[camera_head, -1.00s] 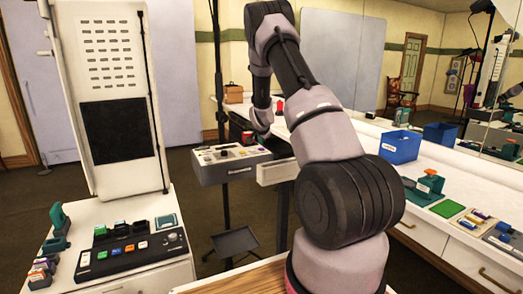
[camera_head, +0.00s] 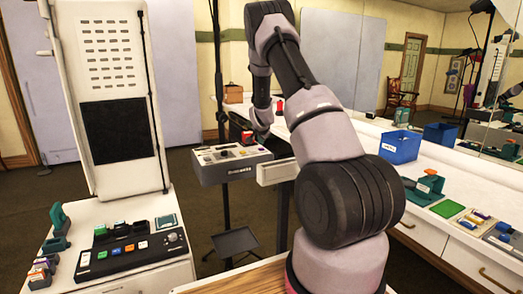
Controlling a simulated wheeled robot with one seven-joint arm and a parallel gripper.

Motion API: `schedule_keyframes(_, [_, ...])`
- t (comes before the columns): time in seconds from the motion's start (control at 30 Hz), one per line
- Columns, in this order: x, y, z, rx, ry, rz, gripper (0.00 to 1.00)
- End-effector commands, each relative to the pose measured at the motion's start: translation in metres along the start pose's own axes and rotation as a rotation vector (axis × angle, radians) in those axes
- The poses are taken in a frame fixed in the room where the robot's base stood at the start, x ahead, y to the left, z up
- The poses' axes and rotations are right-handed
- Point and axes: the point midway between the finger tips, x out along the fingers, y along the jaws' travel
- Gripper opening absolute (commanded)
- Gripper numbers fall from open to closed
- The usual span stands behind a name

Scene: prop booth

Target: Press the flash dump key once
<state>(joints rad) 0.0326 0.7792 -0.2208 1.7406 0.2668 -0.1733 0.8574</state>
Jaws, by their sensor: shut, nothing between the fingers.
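A pale control box (camera_head: 205,178) stands on a thin stand in the middle of the picture. Its top carries several small controls, too small to read. A red block-shaped part (camera_head: 247,137) shows at its back right, and I cannot tell from its label whether it is the flash dump key. My gripper (camera_head: 260,133) is shut and empty, pointing down at the box's back right corner, right beside the red part. It is small and dark here, and I cannot tell whether it touches anything.
A white cabinet at left bears a black button panel (camera_head: 128,252) and a tall vented column (camera_head: 110,60). A long white counter at right holds a blue bin (camera_head: 398,147) and small devices. A low grey shelf (camera_head: 235,242) sits on the stand.

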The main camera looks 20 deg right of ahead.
Motion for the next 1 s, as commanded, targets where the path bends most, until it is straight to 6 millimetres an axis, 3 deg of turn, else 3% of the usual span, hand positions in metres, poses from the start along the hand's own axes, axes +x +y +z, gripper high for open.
schedule_keyframes(1.0, [0.0057, 0.0042, 0.0041, -0.001, 0.0, 0.0, 0.0])
